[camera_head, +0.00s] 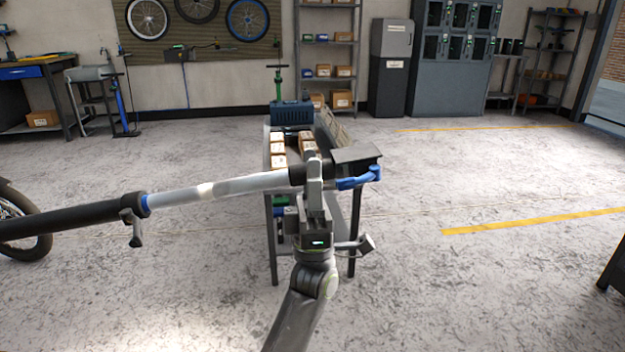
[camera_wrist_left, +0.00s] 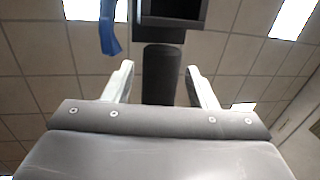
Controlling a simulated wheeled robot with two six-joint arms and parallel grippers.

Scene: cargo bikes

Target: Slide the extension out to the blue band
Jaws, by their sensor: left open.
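A long pole crosses the head view from the left edge. It has a thick black outer tube (camera_head: 70,219) with a clamp lever (camera_head: 133,228), and a silver extension (camera_head: 220,189). The blue band (camera_head: 146,202) shows right at the black tube's mouth. The extension ends in a black grip (camera_head: 297,175), a dark box-like head (camera_head: 357,156) and a blue handle (camera_head: 358,181). My left gripper (camera_head: 314,178) is open at the grip. In the left wrist view the grip (camera_wrist_left: 163,75) lies between the spread fingers, with gaps on both sides. My right gripper is out of view.
A narrow metal table (camera_head: 273,230) with cardboard boxes (camera_head: 278,148) and a blue toolbox (camera_head: 291,112) stands behind the gripper. A bike wheel (camera_head: 28,228) shows at the left. Floor is open on both sides. Shelves and cabinets (camera_head: 452,70) line the back wall.

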